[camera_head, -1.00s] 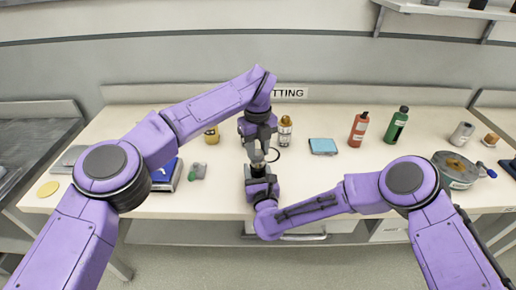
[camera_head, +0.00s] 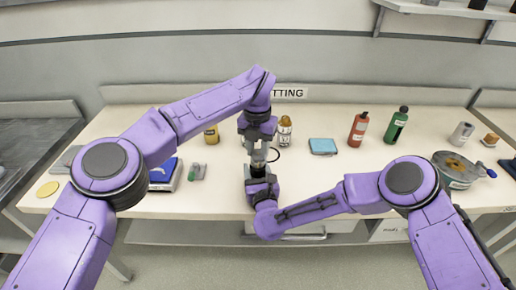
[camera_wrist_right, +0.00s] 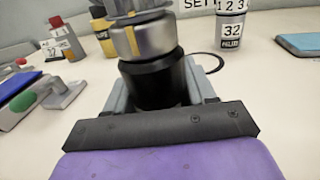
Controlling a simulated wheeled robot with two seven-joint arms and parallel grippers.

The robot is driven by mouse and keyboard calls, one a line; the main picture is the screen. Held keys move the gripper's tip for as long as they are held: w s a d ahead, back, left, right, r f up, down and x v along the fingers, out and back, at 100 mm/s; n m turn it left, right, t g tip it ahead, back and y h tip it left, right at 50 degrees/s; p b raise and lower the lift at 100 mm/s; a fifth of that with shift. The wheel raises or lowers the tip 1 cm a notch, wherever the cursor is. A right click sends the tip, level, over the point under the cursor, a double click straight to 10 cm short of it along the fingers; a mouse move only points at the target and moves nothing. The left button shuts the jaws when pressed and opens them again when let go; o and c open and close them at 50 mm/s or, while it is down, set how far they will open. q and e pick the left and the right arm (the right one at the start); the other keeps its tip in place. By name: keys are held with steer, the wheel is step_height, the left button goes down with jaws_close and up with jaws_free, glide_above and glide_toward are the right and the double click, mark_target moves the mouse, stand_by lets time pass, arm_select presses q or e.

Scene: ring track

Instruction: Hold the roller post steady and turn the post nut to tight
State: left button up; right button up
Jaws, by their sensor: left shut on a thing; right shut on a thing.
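The roller post (camera_wrist_right: 152,82) is a black upright cylinder in the right wrist view, and its metal top also shows in the head view (camera_head: 258,158). My right gripper (camera_head: 257,172) is shut around the black part from the near side, low over the table. The post nut (camera_wrist_right: 143,40) is the steel-coloured ring on top of the post. My left gripper (camera_head: 259,146) comes down from above and is shut on the nut. The left fingers cover part of the nut, and the lower end of the post is hidden.
A blue pad (camera_head: 322,146) lies right of the post. A blue-topped device (camera_head: 163,174) sits to the left.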

mark_target(257, 152)
arm_select(q)
steer(key=shift+m, duration=0.9)
steer(key=o, duration=1)
steer(key=shift+o, duration=0.2)
step_height(257, 152, up, 12)
arm_select(e)
steer(key=o, duration=1.3)
